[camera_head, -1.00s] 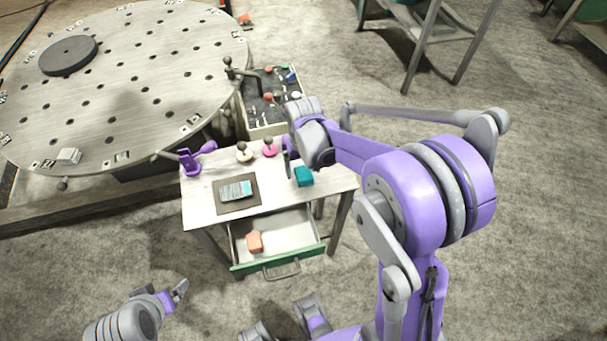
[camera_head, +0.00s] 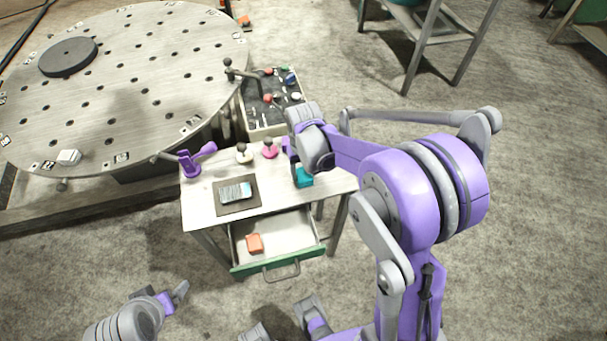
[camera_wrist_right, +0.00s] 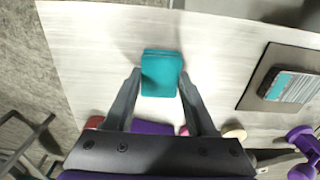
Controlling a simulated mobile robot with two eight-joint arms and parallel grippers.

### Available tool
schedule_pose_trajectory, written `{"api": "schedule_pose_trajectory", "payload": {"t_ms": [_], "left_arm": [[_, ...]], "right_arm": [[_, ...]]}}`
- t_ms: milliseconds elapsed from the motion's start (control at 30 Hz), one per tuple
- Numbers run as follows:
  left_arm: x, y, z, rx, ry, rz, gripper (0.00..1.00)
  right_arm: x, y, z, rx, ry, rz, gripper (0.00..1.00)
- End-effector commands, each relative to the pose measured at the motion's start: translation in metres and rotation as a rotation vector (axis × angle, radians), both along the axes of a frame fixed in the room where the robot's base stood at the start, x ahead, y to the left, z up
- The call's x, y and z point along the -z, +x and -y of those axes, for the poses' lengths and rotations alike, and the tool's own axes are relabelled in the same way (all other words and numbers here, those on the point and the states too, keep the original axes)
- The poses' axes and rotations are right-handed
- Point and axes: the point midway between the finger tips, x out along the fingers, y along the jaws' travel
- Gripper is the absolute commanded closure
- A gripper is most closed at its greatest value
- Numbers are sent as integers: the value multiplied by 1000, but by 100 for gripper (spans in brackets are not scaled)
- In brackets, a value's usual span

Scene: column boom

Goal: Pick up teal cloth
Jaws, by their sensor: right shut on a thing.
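The teal cloth (camera_head: 304,180) is a small folded block at the right side of the small table. It also shows in the right wrist view (camera_wrist_right: 161,70), between the two dark fingers. My right gripper (camera_wrist_right: 160,82) is shut on the cloth, with a fingertip against each side of it. In the head view my right wrist partly hides the right gripper (camera_head: 296,168) and the cloth's upper edge. I cannot tell whether the cloth is lifted clear of the tabletop. My left gripper (camera_head: 180,293) is low at the left, away from the table; its fingers are too small to judge.
The small table (camera_head: 200,214) holds a dark mat (camera_head: 223,208) with a phone-like device (camera_head: 236,191), a purple stand (camera_head: 190,163), and white and pink knobbed things. Its open drawer (camera_head: 285,230) holds an orange block (camera_head: 254,243). A round perforated table (camera_head: 120,90) and a tool tray (camera_head: 262,130) stand behind.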

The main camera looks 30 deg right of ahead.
Motion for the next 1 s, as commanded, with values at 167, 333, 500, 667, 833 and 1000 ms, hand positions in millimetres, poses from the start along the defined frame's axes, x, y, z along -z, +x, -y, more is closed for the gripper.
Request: {"api": "schedule_pose_trajectory", "payload": {"t_ms": [167, 333, 500, 667, 833, 1000], "left_arm": [[-1, 0, 0, 0, 0, 0, 8], [-5, 1, 0, 0, 0, 2, 8], [-9, 1, 0, 0, 0, 3, 8], [-11, 2, 0, 0, 0, 4, 8], [-11, 2, 0, 0, 0, 4, 8], [-11, 2, 0, 0, 0, 4, 8]], "right_arm": [[-8, 0, 0, 0, 0, 0, 98], [-38, 0, 0, 0, 0, 0, 98], [-73, 0, 0, 0, 0, 0, 98], [-94, 0, 0, 0, 0, 0, 98], [-101, 0, 0, 0, 0, 0, 98], [-100, 0, 0, 0, 0, 0, 98]]}}
